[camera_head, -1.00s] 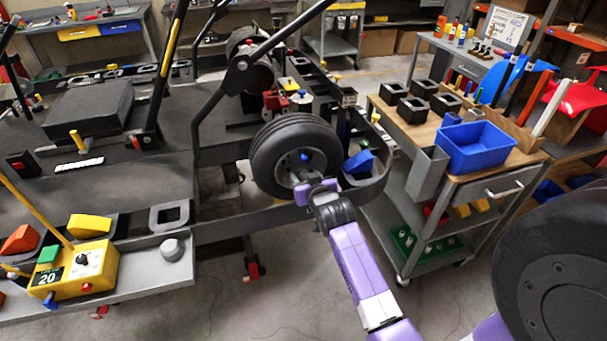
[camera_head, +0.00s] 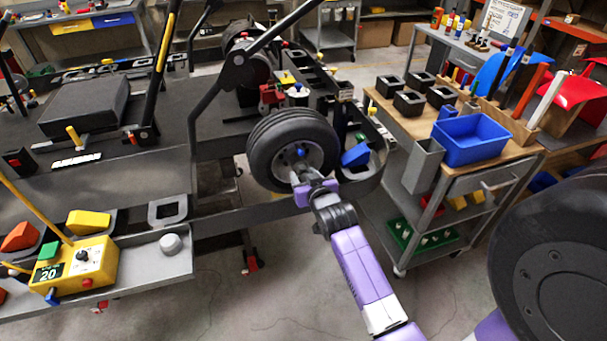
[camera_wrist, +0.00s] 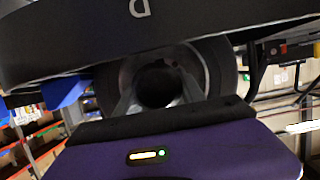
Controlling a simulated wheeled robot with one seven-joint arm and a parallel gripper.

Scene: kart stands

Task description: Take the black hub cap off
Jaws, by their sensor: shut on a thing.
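My gripper (camera_head: 301,172) reaches up to the lower part of the rim from the front. In the wrist view its two grey fingers (camera_wrist: 158,97) are closed around a dark round thing, which looks like the black hub cap (camera_wrist: 158,84). The grey rim shows behind it. In the head view my gripper hides the cap, and I cannot tell whether it still touches the wheel.
A dark bar marked "D" (camera_wrist: 60,38) runs close above my gripper in the wrist view. The cart (camera_head: 423,178) with a blue bin (camera_head: 470,145) stands right of the wheel. A yellow control box (camera_head: 75,270) is at the left. Open floor lies in front.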

